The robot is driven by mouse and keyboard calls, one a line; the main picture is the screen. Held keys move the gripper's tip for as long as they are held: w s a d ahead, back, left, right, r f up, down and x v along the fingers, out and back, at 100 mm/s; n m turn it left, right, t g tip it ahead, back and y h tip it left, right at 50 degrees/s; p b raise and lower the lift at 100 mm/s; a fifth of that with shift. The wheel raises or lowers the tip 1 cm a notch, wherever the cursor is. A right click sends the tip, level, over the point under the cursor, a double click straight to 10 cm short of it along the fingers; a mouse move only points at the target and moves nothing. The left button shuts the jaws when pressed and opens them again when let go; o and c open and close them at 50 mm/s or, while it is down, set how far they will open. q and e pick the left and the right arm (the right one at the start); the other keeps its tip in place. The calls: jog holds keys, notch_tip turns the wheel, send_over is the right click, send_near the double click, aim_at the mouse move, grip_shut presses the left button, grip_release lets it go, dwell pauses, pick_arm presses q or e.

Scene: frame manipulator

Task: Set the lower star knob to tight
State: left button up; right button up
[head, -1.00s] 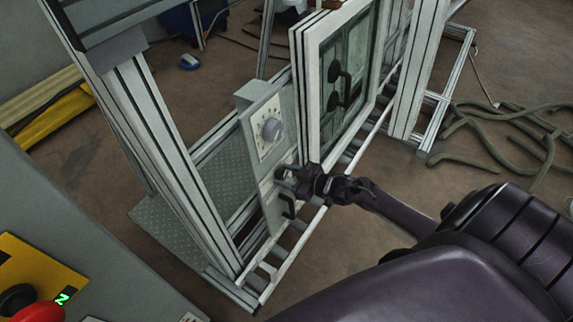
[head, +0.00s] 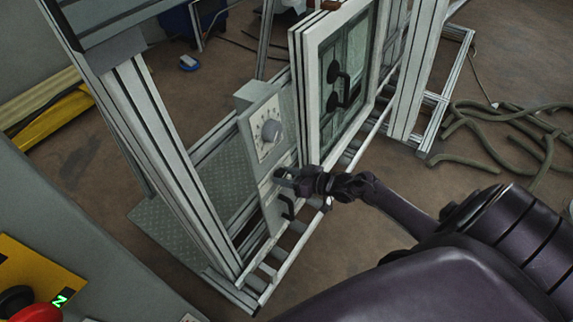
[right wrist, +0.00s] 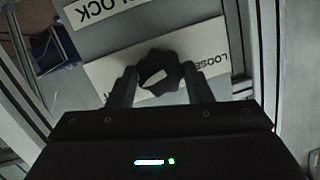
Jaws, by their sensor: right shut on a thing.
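The lower star knob is a dark lobed knob (right wrist: 160,72) on the grey panel, seen in the right wrist view in front of a white label plate (right wrist: 105,75). A pale patch shows on the knob's lower side. My right gripper (right wrist: 160,88) is shut on the knob, one finger on each side. In the head view the right gripper (head: 284,178) is at the panel's lower part and hides the knob.
A framed window door (head: 308,95) stands close at the right. Hoses (head: 500,150) lie on the floor farther right.

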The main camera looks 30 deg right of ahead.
jog(key=shift+s+a+f, duration=0.1)
jog(key=shift+f, duration=0.05)
jog(key=o, duration=1)
jog(key=v, duration=0.7)
jog(key=shift+s+d+r, duration=0.2)
jog(key=shift+s+d, duration=0.05)
